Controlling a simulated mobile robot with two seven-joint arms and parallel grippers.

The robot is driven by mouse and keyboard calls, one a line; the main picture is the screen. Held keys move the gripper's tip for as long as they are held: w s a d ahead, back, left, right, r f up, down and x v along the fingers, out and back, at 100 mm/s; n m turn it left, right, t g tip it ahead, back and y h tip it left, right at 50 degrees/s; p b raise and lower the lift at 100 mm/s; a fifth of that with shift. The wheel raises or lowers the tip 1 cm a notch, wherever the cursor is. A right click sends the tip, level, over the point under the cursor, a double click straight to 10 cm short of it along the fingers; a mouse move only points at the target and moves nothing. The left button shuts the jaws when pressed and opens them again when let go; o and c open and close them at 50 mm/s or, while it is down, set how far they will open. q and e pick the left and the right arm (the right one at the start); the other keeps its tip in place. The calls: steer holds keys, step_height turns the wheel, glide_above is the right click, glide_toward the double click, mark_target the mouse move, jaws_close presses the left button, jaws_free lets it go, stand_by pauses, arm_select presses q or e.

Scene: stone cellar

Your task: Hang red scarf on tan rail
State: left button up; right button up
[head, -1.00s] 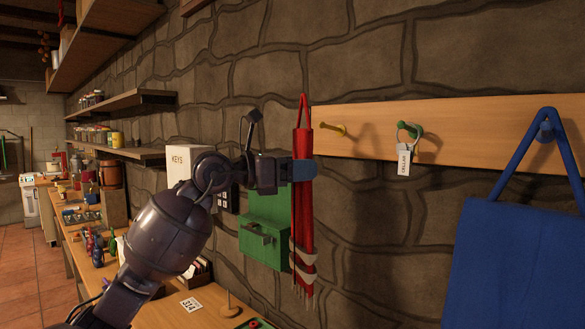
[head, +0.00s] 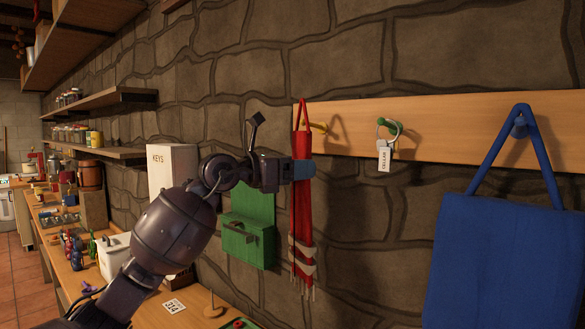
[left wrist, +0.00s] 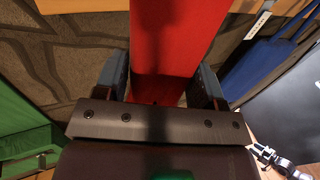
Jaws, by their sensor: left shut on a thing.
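My left gripper (head: 302,170) is shut on the red scarf (head: 302,200), which hangs down narrow with a loop at its top and pale bands and fringe near its lower end. The scarf also fills the middle of the left wrist view (left wrist: 172,45), between the two fingers (left wrist: 160,88). The tan rail (head: 350,140) runs along the stone wall. The scarf's loop is in front of the rail's left end, close to a yellow peg (head: 318,127). I cannot tell whether the loop touches the peg.
A green peg (head: 392,126) holds a ring with a white tag (head: 384,160). A blue bag (head: 495,250) hangs from a blue peg (head: 519,128) at the right. A green wall box (head: 248,215) and a white key box (head: 170,170) are left of the scarf.

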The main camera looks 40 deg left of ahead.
arm_select(q)
steer(key=shift+w+d+f, duration=0.1)
steer(key=shift+w+f, duration=0.05)
steer(key=shift+w, duration=1.05)
steer(key=shift+w+f+b, duration=0.25)
steer(key=shift+f+b, duration=0.1)
steer(key=shift+f, duration=0.25)
steer(key=shift+w+f+b, duration=0.2)
steer(key=shift+f+b, duration=0.15)
steer(key=shift+f, duration=0.25)
steer(key=o, duration=0.9)
steer(key=shift+c, duration=0.2)
steer(key=shift+s, duration=0.1)
